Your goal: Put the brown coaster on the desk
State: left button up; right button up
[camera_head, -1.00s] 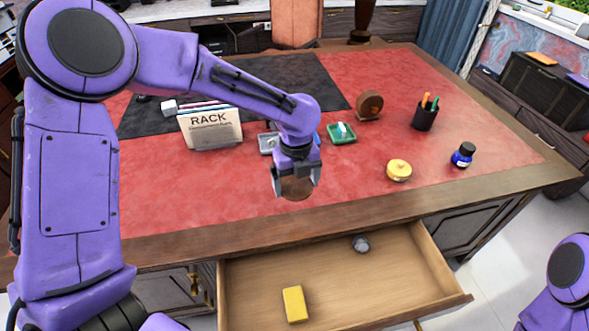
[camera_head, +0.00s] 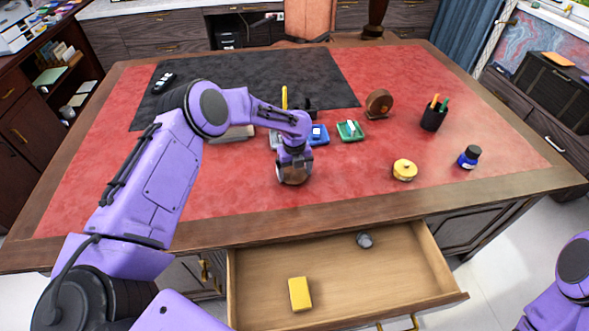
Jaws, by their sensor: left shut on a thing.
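The brown coaster (camera_head: 295,175) is a round disc held between the fingers of my left gripper (camera_head: 294,180), over the red leather of the desk (camera_head: 335,185) near its front part. The fingers cover its sides. I cannot tell whether its lower edge touches the leather. Another brown round piece (camera_head: 379,102) stands upright on a small base farther back and to the right. My right gripper is out of view; only part of that arm shows at the lower right.
The open drawer (camera_head: 400,275) below the desk's front edge holds a yellow block (camera_head: 299,294) and a grey lump (camera_head: 364,240). A yellow round tin (camera_head: 404,170), an ink bottle (camera_head: 469,157), a pen cup (camera_head: 433,118) and a green tray (camera_head: 350,131) stand to the right. Red leather around the gripper is clear.

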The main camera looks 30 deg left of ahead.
aim_at(295, 174)
pick_arm(q)
jog(key=shift+f, duration=0.1)
jog(key=shift+f+b, duration=0.1)
jog(key=shift+b, duration=0.2)
jog(key=o, duration=0.7)
jog(key=shift+o, duration=0.2)
jog(key=shift+r+p, duration=0.3)
jog(key=shift+p, duration=0.05)
notch_tip(295, 174, up, 12)
jog(key=b, duration=0.2)
